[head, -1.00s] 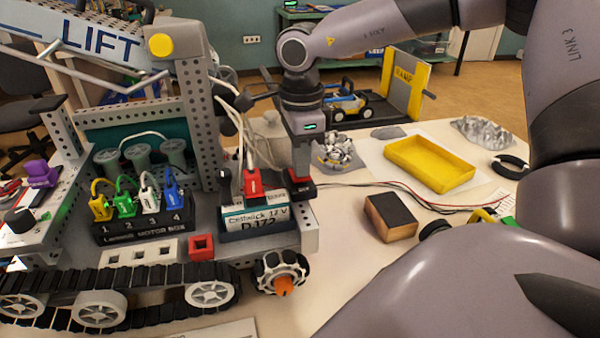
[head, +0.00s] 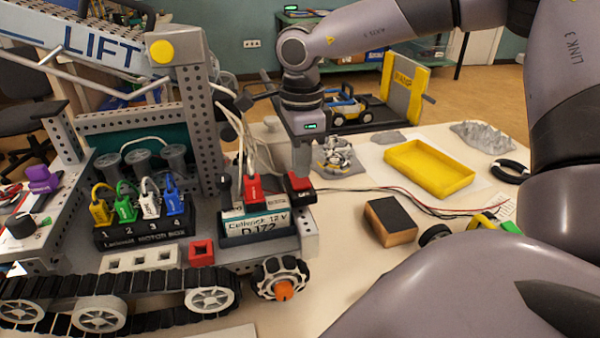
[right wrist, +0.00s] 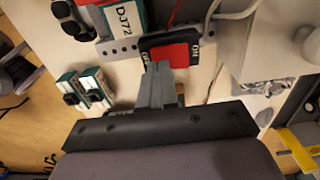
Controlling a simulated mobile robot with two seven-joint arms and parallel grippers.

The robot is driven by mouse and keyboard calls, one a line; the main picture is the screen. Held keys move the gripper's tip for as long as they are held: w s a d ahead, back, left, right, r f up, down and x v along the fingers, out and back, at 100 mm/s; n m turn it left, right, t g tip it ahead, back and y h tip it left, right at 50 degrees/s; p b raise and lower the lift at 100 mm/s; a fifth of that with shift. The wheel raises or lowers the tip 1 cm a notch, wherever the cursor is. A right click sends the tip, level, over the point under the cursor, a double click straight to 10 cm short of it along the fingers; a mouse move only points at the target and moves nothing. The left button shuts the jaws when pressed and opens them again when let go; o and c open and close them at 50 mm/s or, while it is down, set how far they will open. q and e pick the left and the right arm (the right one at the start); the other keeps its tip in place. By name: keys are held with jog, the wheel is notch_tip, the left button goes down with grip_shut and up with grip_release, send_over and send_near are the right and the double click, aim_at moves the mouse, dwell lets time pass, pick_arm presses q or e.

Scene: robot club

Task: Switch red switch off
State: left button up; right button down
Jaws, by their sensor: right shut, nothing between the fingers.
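The red switch (head: 297,182) is a red rocker in a black housing at the right end of the model vehicle's deck, beside the battery block. It also shows in the right wrist view (right wrist: 172,54), with an ON mark at its right end. My right gripper (head: 302,172) points down at the switch, its shut fingers empty. In the right wrist view the fingertips (right wrist: 158,68) overlap the rocker's left part; contact is hard to tell. The fingers partly hide the rocker, and I cannot tell which side is pressed. My left gripper is not in view.
The battery block (head: 255,222) with a red plug (head: 253,189) and cables stands left of the switch. A motor box (head: 145,232) with coloured plugs is farther left.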

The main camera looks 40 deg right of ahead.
aim_at(301, 183)
notch_tip(301, 183, up, 5)
jog(key=p, duration=0.2)
jog(key=shift+r+p, duration=0.1)
jog(key=shift+p, duration=0.25)
dwell(0.4)
